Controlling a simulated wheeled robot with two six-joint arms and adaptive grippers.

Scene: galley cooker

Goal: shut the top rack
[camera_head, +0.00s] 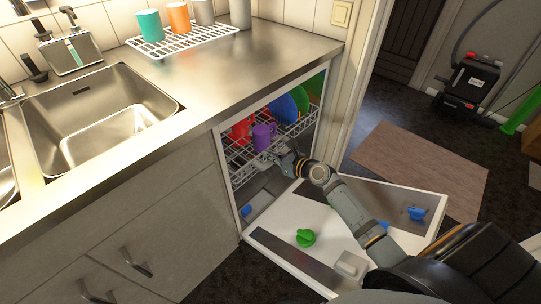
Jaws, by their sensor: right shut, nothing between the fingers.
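The top rack (243,172) is a white wire basket in the upper part of the open dishwasher below the counter. A red mug (240,131), a purple mug (262,137), blue plates (283,108) and a green plate (314,88) are in it. How far the rack is pulled out is hard to tell. My right gripper (270,165) is at the rack's front edge, shut and empty, just below the purple mug. Whether it touches the wire is unclear. My left gripper is not in view.
The dishwasher door (322,221) lies open and low under my right arm, with a green item (306,237) and a blue item (416,213) on it. A sink (95,120) and a white drying rack (185,41) with cups are on the counter. A mat (420,170) lies on the floor.

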